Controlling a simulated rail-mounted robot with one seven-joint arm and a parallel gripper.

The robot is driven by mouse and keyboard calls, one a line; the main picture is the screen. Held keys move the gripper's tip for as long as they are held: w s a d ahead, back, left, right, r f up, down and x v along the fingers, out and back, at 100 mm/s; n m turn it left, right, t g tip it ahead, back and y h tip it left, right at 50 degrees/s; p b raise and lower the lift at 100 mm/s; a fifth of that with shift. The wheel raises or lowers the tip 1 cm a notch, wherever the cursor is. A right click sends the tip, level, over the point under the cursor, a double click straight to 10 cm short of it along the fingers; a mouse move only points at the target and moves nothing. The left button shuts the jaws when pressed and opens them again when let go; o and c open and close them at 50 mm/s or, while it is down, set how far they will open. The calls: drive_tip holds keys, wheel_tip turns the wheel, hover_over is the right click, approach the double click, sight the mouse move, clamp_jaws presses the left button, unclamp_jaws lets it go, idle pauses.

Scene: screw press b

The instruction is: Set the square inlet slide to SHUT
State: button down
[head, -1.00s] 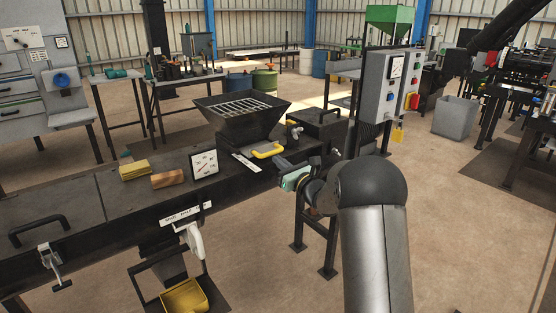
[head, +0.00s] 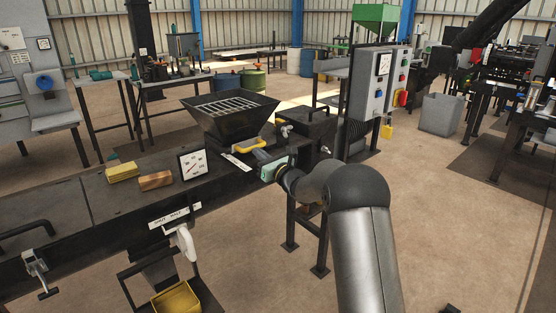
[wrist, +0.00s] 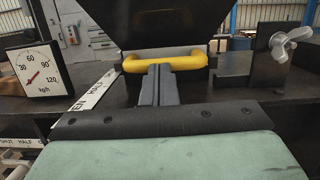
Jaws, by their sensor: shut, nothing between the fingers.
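Under the dark square hopper (head: 230,110) is a slide with a yellow bar handle (head: 247,146). The handle also spans the middle of the wrist view (wrist: 190,60). In the head view my gripper (head: 262,157) partly covers the handle's right end.
A dial gauge (head: 192,162), a yellow block (head: 123,172) and a brown block (head: 155,181) sit on the bench. A white lever (head: 185,243) hangs below a SHUT/HALF label at the front. A wing nut (wrist: 290,42) stands right of the handle.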

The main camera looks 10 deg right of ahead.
drive_tip(key=shift+w+a+r, duration=0.1)
drive_tip(key=shift+a+r, duration=0.05)
drive_tip(key=shift+r, duration=0.15)
drive_tip(key=b+v, duration=0.2)
drive_tip(key=v, duration=1.2)
drive_tip(key=shift+f+b, duration=0.3)
drive_tip(key=shift+b, duration=0.1)
